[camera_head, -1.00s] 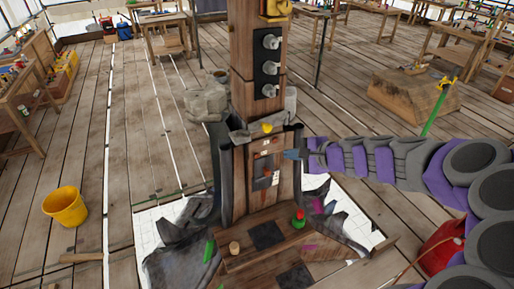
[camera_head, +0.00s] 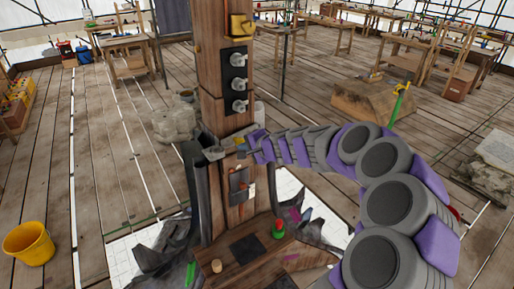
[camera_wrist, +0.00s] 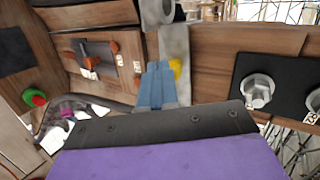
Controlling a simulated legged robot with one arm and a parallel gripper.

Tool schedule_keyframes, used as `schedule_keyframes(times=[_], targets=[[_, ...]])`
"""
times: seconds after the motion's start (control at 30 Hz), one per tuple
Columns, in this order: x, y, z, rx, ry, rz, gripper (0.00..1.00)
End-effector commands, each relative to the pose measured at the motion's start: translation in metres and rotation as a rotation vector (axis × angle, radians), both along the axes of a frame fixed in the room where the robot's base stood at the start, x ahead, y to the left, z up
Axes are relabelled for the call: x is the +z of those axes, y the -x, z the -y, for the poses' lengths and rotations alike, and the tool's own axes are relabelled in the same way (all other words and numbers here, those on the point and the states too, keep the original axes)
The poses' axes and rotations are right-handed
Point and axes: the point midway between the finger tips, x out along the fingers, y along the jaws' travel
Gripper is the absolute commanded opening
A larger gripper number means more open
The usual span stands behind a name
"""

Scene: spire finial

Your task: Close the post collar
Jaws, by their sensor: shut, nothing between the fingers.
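The wooden post (camera_head: 212,75) stands upright in the middle of the head view. A grey collar (camera_head: 214,154) sits across its lower part, above dark draped sheets. Its grey band (camera_wrist: 174,52) also crosses the wrist view, with a yellow piece (camera_wrist: 177,68) on it. I cannot tell how far the collar is closed. My gripper (camera_head: 244,148) reaches in from the right at collar height. In the wrist view, its blue fingers (camera_wrist: 156,82) are shut and empty, in front of the grey band and just left of the yellow piece. Contact is unclear.
A dark plate with several grey knobs (camera_head: 238,82) is on the post above the collar. A smaller panel (camera_head: 239,183) is below it. A red-and-green object (camera_head: 278,229) stands on the wooden base. A yellow bucket (camera_head: 28,243) is at the left.

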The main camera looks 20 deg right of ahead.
Motion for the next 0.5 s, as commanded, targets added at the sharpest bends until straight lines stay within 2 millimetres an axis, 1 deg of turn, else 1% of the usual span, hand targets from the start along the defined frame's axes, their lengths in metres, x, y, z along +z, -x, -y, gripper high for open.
schedule_keyframes(times=[0.03, 0.2, 0.3, 0.5], targets=[[0.001, -0.006, 0.0, -0.001, -0.001, 0.0, 0.0], [0.002, -0.017, 0.005, -0.002, -0.01, 0.002, 0.0], [0.001, -0.02, 0.003, -0.002, -0.01, 0.002, 0.0], [0.001, -0.021, -0.008, -0.002, -0.002, 0.001, 0.0]])
